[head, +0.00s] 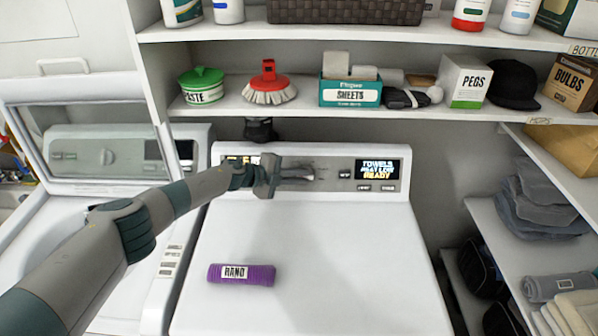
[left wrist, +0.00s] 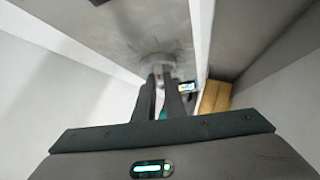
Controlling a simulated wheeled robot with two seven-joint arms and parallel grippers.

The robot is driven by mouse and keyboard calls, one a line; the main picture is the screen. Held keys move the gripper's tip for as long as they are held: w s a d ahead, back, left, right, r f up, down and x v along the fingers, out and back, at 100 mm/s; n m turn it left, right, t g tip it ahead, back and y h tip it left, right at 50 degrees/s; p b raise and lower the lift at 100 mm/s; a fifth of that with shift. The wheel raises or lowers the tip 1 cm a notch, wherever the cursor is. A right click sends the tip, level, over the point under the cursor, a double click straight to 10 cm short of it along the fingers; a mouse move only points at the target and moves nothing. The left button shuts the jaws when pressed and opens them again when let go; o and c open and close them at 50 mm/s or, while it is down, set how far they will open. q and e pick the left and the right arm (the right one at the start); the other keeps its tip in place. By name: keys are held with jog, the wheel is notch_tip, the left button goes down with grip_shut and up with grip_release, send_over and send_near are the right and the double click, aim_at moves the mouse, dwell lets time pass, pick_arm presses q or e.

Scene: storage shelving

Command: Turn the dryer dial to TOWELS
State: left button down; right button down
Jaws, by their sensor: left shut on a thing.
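The dryer (head: 325,245) stands in the middle of the head view, with a grey control panel along its back edge. Its display (head: 377,169) reads TOWELS, a heat line that looks like LOW, and READY. My left gripper (head: 306,174) reaches across from the left to the panel, shut on the dial. The arm and fingers mostly hide the dial in the head view. The dial's pointer cannot be read. My right gripper is not in view.
A purple rolled cloth labelled HAND (head: 241,274) lies on the dryer top. A washer with its lid raised (head: 100,135) stands at the left. Loaded shelves (head: 300,110) hang above the panel, and side shelves hold folded cloths (head: 540,200). The dryer top is otherwise clear.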

pick_arm(q)
jog(key=shift+r+m+g+y+p, duration=0.15)
jog(key=shift+m+g+y+p, duration=0.25)
jog(key=shift+m+g+y, duration=0.15)
jog(key=shift+d, duration=0.1)
jog(key=c, duration=1.8)
grip_release()
jog(key=b+v, duration=0.2)
jog(key=v, duration=1.5)
jog(key=shift+s, duration=0.2)
